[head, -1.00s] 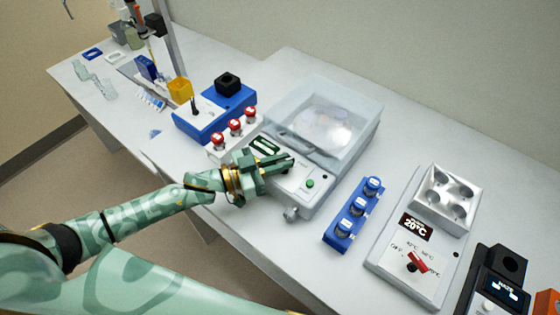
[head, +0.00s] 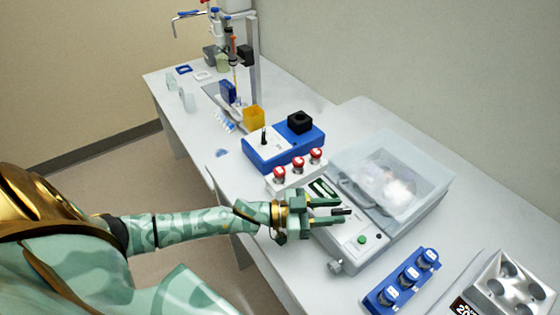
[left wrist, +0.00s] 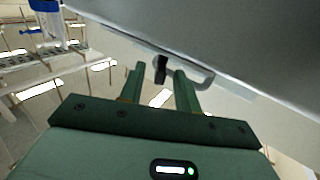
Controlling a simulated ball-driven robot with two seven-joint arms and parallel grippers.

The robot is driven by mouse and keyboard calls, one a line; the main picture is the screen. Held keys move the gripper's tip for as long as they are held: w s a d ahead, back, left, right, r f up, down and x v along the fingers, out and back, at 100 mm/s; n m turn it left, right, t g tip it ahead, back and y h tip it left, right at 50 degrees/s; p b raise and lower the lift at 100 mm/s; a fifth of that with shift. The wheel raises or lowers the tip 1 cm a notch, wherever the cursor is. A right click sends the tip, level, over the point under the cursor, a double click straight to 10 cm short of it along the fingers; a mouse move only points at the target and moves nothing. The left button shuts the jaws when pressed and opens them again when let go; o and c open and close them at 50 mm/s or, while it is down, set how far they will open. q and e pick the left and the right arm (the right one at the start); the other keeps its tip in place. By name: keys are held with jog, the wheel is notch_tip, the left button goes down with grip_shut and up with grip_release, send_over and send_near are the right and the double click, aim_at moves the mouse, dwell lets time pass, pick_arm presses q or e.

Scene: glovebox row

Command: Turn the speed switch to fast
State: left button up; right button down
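A grey machine with a clear lid (head: 398,180) stands on the bench, with a small display and a green button (head: 362,240) on its front panel. A small black lever (head: 342,211) shows at this panel, and I cannot read any label by it. My left gripper (head: 338,211) is level over the panel, its fingers apart on either side of the lever. In the left wrist view the black lever (left wrist: 160,68) stands between the two fingertips, with gaps on both sides. A blue device (head: 283,150) behind has an upright black toggle (head: 263,137). My right gripper is out of view.
A white rack of red-capped vials (head: 297,168) stands close behind my gripper. A blue rack of vials (head: 402,280) and a metal block (head: 512,290) stand to the right. A yellow box (head: 253,118) and a pipette stand are farther back.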

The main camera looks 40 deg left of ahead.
pick_arm(q)
jog(key=v, duration=1.5)
